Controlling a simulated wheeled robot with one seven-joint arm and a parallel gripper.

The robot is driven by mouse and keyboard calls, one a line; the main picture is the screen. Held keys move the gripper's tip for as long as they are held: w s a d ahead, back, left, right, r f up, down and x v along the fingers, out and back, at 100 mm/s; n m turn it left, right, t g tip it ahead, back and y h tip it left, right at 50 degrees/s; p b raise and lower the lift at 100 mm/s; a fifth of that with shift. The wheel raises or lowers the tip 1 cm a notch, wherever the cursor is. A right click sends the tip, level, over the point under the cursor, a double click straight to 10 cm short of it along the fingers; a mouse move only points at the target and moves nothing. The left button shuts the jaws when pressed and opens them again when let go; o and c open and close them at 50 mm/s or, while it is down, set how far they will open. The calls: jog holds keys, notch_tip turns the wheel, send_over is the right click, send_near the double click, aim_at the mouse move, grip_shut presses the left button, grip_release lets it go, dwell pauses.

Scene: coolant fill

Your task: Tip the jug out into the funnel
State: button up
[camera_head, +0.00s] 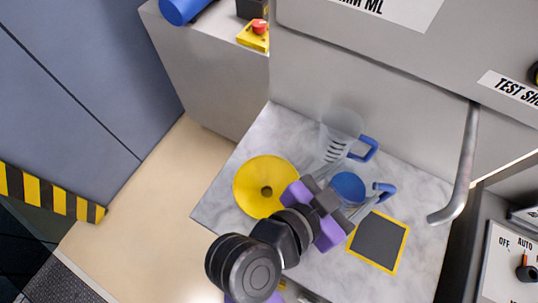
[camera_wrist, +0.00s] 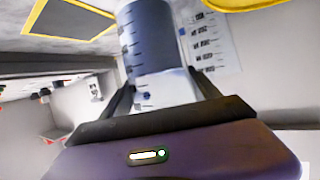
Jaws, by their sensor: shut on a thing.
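My gripper (camera_head: 332,203) is shut on a clear jug holding blue liquid (camera_head: 347,187), with a blue handle on its right side. In the wrist view the jug (camera_wrist: 150,40) stands between the two dark jaws (camera_wrist: 160,88), with graduation marks and blue liquid showing through its wall. It looks about upright, not clearly tipped. The yellow funnel (camera_head: 250,200) is left of the jug, with its dark hole in the middle, and the jug is not over it. In the wrist view only the funnel's edge (camera_wrist: 245,5) shows at the top right.
A second clear jug (camera_head: 342,123) with a blue handle stands behind, near the machine wall. A dark square pad with a yellow border (camera_head: 378,243) lies at the right on the marble top (camera_head: 225,207). A metal bar handle (camera_head: 463,170) juts out at the right.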

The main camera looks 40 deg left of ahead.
dwell(0.3)
jog(key=shift+a, duration=0.1)
jog(key=shift+s+a+f+n+t+h+b, duration=0.15)
jog(key=shift+s+a+n+t+h+b, duration=0.15)
jog(key=shift+s+a+t+b, duration=0.25)
jog(key=shift+w, duration=0.1)
jog(key=shift+s+a+r+n+t+h, duration=0.4)
jog(key=shift+a+r+n+t+h, duration=0.15)
jog(key=shift+n+t, duration=0.25)
jog(key=shift+s+a+f+n+t+b, duration=0.4)
jog(key=shift+a+t+b, duration=0.15)
jog(key=shift+b, duration=0.2)
notch_tip(320, 180, up, 6)
jog(key=n+t+p, duration=0.4)
jog(key=p, duration=0.1)
send_over(329, 181)
jog(key=s+a, duration=0.2)
dwell(0.7)
